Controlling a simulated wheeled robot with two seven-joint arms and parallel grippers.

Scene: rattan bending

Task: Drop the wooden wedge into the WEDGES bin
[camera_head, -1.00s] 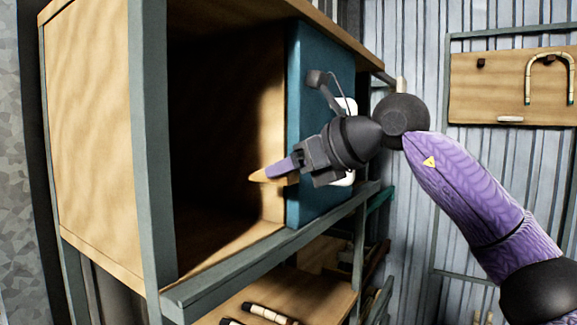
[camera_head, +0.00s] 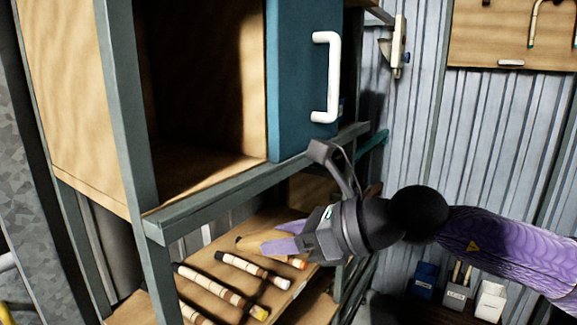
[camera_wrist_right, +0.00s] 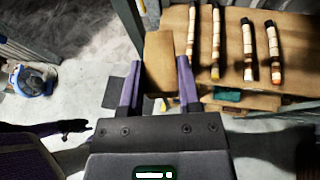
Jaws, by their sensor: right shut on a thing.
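The wooden wedge (camera_head: 262,239) is a tan block held between the purple fingers of my right gripper (camera_head: 284,238), above the lower shelf. In the right wrist view the wedge (camera_wrist_right: 159,60) fills the gap between the fingertips and sticks out past them. Small bins stand low at the right: a blue one (camera_head: 425,278), a grey one (camera_head: 456,296) with sticks in it and a white one (camera_head: 490,302). Their labels are too small to read, so I cannot tell which is WEDGES. They stand well to the right of the wedge. My left gripper is not in view.
Several banded rattan sticks (camera_head: 213,290) lie on the lower shelf (camera_head: 150,306) under my gripper. Above is an open cabinet with a blue door (camera_head: 296,92) and white handle (camera_head: 331,78). A grey frame rail (camera_head: 255,182) crosses between cabinet and shelf.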

